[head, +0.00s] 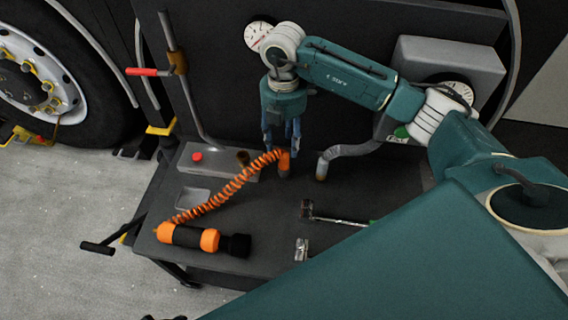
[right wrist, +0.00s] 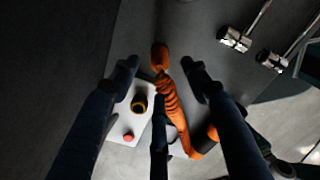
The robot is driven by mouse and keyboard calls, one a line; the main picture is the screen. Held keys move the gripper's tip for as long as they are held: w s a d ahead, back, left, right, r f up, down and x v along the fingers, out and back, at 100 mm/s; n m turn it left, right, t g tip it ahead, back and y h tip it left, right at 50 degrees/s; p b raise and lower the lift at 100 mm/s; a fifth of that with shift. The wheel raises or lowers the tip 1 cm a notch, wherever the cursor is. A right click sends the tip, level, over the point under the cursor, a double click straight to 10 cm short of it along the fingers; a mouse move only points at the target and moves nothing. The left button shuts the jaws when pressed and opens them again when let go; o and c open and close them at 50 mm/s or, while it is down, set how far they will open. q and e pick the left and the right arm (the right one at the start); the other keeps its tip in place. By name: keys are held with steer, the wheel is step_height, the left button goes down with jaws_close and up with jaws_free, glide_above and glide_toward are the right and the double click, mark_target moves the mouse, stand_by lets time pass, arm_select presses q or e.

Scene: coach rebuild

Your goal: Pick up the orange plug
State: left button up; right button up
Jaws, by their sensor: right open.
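The orange plug (head: 284,162) stands on the dark bench top, at the upper end of an orange coiled cable (head: 232,187). The cable runs down left to an orange and black cylinder (head: 190,237). My right gripper (head: 283,142) points down just above the plug, its fingers spread. In the right wrist view the plug (right wrist: 160,55) shows between the open fingertips (right wrist: 162,72), with a gap to either side and no clear contact. The coiled cable (right wrist: 174,105) runs back between the fingers. My left gripper is not in view.
A grey box with a red button (head: 222,161) is left of the plug. A grey bent hose (head: 345,151) ends close on its right.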

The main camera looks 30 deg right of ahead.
mark_target(284, 154)
step_height(284, 154, down, 8)
steer(key=shift+r+b, duration=0.1)
steer(key=shift+b, duration=0.45)
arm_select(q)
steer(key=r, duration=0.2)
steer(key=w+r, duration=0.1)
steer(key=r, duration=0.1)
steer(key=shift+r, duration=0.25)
arm_select(e)
steer(key=shift+c, duration=0.5)
jaws_close()
